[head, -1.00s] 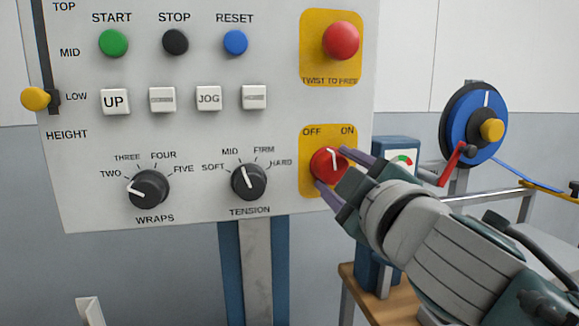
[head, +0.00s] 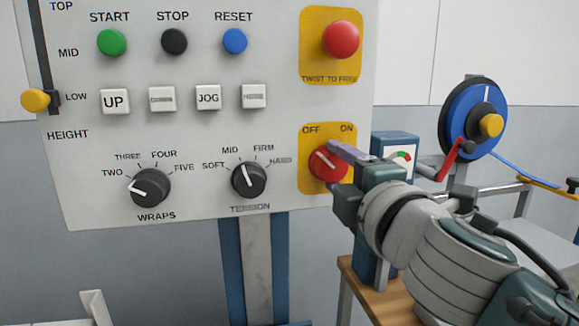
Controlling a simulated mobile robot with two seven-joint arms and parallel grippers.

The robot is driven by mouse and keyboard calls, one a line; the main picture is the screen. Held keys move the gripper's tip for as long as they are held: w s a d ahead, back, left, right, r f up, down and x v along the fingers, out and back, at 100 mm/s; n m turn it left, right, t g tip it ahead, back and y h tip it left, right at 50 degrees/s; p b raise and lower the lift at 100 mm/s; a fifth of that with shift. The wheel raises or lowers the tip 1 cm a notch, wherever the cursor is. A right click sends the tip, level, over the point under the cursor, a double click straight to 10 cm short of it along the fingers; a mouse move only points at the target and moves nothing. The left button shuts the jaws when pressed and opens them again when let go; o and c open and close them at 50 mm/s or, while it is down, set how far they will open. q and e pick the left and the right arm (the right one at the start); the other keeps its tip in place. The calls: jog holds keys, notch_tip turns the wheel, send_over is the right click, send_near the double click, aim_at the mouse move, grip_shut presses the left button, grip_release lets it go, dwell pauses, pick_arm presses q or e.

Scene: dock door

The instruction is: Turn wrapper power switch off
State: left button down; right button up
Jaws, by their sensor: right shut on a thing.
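The wrapper power switch (head: 322,166) is a red rotary knob on a yellow plate (head: 309,186) at the lower right of the panel. The plate is marked OFF at left and ON at right. The knob's white pointer slants to the upper left, toward OFF. My right gripper (head: 338,168) comes in from the right and is shut on the knob. One purple finger shows along the knob's upper right. The other finger is mostly hidden behind the gripper body. My left gripper is not in view.
A red twist-to-free button (head: 341,40) sits above the switch. The tension knob (head: 248,180) and wraps knob (head: 149,187) are to the left. A small gauge box (head: 396,148) and a blue wheel with red crank (head: 474,118) stand to the right.

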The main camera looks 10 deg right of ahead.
dwell(0.4)
jog(key=o, duration=1.4)
jog(key=shift+s+d, duration=0.15)
jog(key=shift+s, duration=4.8)
